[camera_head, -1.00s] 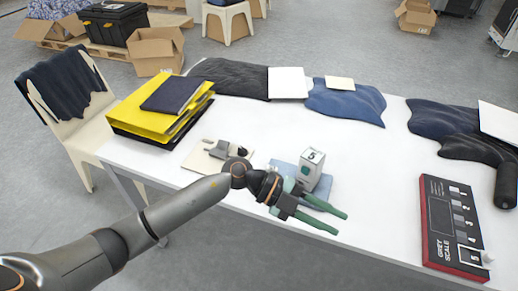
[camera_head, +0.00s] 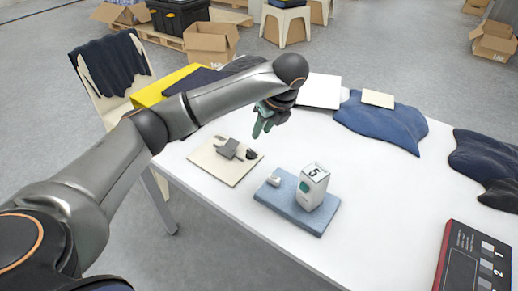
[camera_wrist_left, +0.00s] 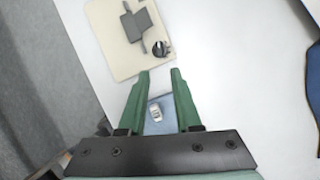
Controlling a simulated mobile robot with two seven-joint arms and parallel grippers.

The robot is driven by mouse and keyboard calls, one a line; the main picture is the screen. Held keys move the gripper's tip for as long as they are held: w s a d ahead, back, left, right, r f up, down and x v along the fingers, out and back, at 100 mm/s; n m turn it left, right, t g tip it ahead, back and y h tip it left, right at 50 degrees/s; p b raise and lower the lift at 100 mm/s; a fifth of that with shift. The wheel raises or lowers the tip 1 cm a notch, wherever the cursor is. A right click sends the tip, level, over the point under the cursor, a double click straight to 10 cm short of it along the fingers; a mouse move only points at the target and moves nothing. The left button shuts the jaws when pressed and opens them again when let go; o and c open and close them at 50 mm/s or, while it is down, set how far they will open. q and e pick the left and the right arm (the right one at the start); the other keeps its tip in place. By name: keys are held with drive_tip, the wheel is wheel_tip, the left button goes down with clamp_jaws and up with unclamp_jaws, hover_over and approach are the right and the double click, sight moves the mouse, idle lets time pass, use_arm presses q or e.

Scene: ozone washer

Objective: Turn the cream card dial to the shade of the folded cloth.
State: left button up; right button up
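The cream card (camera_head: 207,168) lies flat on the white table, with a grey piece (camera_head: 229,149) and a small dark round dial (camera_head: 251,155) on it. In the left wrist view the card (camera_wrist_left: 108,68) is at the top, and the dial (camera_wrist_left: 160,48) sits just beyond my fingertips. My left gripper (camera_head: 264,124) is open and empty, fingers pointing down, above the table beyond the card. In the left wrist view the green fingers (camera_wrist_left: 160,73) are apart, not touching the dial. A dark navy folded cloth (camera_head: 195,81) on the yellow stack is mostly hidden by my arm. My right gripper is out of view.
A blue pad (camera_head: 281,206) holds a white block marked 5 (camera_head: 312,187) and a small white piece (camera_head: 273,181). A grey-scale board (camera_head: 462,262) is at front right. Dark cloths (camera_head: 382,125) lie at the back. The table's middle right is clear.

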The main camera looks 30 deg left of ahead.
sight(252, 152)
use_arm(q)
drive_tip(key=x, duration=1.2)
drive_tip(key=shift+s, duration=0.1)
drive_tip(key=shift+c, duration=0.3)
clamp_jaws()
